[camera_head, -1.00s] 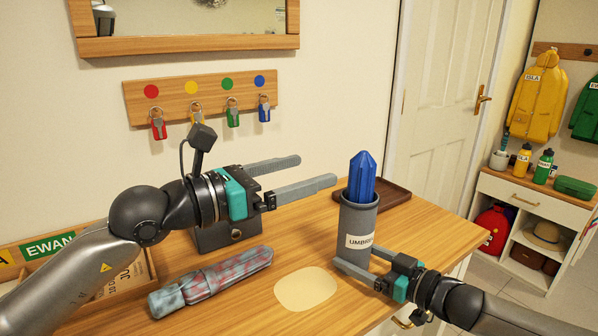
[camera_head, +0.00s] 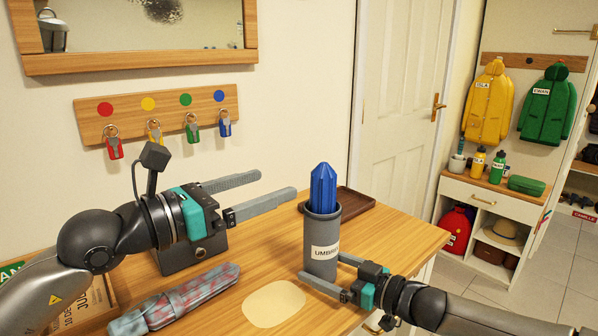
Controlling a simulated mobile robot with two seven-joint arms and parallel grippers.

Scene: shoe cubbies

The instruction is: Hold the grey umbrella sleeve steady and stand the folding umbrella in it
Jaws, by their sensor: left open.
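A blue folded umbrella (camera_head: 323,188) stands upright in the grey umbrella sleeve (camera_head: 321,232), its upper part showing above the rim; its lower part is hidden inside. The sleeve stands upright on the wooden table and carries a white label. My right gripper (camera_head: 323,272) has its fingers on either side of the sleeve near its base, one in front and one behind, and appears closed on it. My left gripper (camera_head: 278,187) is open and empty, left of the umbrella and apart from it, its fingers pointing right.
A red-and-grey patterned folded umbrella (camera_head: 182,301) lies on the table (camera_head: 245,262) at the front left. A pale mat (camera_head: 274,303) lies left of the sleeve. A brown tray (camera_head: 352,203) sits behind the sleeve.

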